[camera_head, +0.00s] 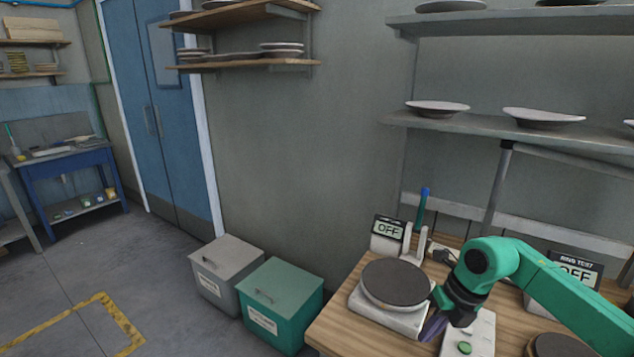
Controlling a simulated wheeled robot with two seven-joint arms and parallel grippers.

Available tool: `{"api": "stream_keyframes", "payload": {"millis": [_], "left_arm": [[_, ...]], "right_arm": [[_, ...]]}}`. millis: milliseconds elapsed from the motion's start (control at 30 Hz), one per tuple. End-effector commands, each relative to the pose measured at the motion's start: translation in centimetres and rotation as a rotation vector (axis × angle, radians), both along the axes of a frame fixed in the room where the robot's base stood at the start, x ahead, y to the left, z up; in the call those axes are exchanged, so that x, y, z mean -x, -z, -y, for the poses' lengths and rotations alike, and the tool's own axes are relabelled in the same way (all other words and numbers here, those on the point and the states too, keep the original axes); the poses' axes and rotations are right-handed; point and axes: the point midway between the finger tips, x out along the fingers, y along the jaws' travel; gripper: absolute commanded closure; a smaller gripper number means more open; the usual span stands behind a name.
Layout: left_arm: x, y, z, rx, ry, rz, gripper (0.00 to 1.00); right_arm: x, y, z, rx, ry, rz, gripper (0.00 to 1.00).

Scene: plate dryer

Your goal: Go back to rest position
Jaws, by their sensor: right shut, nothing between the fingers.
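My right arm comes in from the right, green with black joints. My right gripper (443,303) is low over the wooden table, at the right edge of a round dark disc (396,281) with a pale rim. The gripper is shut with nothing in it; its fingertips are small and partly hidden by the wrist. The disc lies on a white device (388,317). I cannot tell whether the gripper touches the disc or the device. My left gripper is not in view.
An "OFF" display (388,229) stands behind the device, and another "OFF" display (577,273) is partly behind my right arm. A shelf (480,124) with plates hangs above. A grey bin (228,265) and a green bin (281,292) stand left of the wooden table (345,326).

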Motion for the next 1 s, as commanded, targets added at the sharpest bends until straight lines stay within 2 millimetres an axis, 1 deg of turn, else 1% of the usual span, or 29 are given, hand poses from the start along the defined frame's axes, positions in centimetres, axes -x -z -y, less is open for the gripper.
{"api": "stream_keyframes", "payload": {"millis": [33, 67, 100, 133, 167, 200, 233, 267, 300, 333, 367, 400, 433, 467, 500, 567, 600, 667, 700, 767, 800, 867, 900, 967, 1000], "left_arm": [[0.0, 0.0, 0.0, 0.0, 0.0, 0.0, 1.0], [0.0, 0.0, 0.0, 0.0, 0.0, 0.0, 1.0], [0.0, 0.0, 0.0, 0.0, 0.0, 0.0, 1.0], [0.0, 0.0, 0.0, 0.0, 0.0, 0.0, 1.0], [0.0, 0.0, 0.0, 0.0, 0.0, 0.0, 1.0], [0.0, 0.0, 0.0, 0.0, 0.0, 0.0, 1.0], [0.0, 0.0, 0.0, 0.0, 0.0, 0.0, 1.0], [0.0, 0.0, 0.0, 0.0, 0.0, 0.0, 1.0], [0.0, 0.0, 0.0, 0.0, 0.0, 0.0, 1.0], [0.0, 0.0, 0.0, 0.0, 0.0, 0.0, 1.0], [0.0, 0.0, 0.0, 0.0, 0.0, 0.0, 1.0], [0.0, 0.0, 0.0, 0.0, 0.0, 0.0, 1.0], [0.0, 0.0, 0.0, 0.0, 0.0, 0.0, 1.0], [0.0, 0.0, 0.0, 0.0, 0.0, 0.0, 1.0], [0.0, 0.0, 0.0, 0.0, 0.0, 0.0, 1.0], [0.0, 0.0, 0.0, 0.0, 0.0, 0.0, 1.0], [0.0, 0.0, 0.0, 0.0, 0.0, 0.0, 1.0], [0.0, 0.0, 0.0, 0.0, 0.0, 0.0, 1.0], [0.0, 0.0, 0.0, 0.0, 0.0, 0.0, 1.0], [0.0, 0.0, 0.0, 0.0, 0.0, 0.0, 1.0], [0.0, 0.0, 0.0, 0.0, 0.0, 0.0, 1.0], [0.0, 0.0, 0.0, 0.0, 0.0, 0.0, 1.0], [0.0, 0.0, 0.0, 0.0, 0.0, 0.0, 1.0], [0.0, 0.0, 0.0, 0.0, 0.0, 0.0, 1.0], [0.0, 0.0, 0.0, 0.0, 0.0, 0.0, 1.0]], "right_arm": [[-0.4, 0.3, -4.6, -0.125, -0.054, 0.053, 1.0], [-0.7, 0.0, -7.4, -0.213, -0.077, 0.094, 1.0], [-0.9, -0.9, -11.2, -0.342, -0.098, 0.149, 1.0], [-0.9, -1.7, -14.0, -0.446, -0.104, 0.186, 1.0], [-0.9, -3.0, -16.6, -0.557, -0.099, 0.226, 1.0], [-0.9, -5.1, -19.8, -0.717, -0.074, 0.277, 1.0], [-0.9, -7.1, -21.8, -0.849, -0.035, 0.313, 1.0], [-1.1, -9.4, -23.4, -0.992, 0.028, 0.35, 1.0], [-1.6, -12.4, -24.3, -1.17, 0.14, 0.39, 1.0], [-2.1, -14.4, -24.2, -1.292, 0.246, 0.412, 1.0], [-2.8, -15.9, -23.4, -1.403, 0.369, 0.428, 1.0], [-3.9, -17.2, -21.4, -1.528, 0.557, 0.439, 1.0], [-4.8, -17.4, -19.5, -1.602, 0.714, 0.438, 1.0], [-5.5, -17.0, -17.3, -1.659, 0.884, 0.429, 1.0], [-6.2, -15.4, -14.1, -1.703, 1.125, 0.404, 1.0], [-6.2, -11.5, -9.8, -1.699, 1.477, 0.348, 1.0], [-5.5, -8.5, -7.5, -1.66, 1.682, 0.303, 1.0], [-3.8, -4.1, -5.1, -1.571, 1.943, 0.226, 1.0], [-2.3, -1.6, -4.0, -1.503, 2.085, 0.175, 1.0], [0.0, 1.7, -3.0, -1.392, 2.258, 0.103, 1.0], [1.5, 3.5, -2.5, -1.319, 2.352, 0.057, 1.0], [3.8, 5.8, -2.1, -1.212, 2.472, -0.009, 1.0], [5.4, 7.2, -2.0, -1.14, 2.539, -0.051, 1.0], [7.6, 8.9, -1.9, -1.035, 2.625, -0.11, 1.0], [9.1, 9.9, -2.0, -0.965, 2.675, -0.152, 1.0]]}}
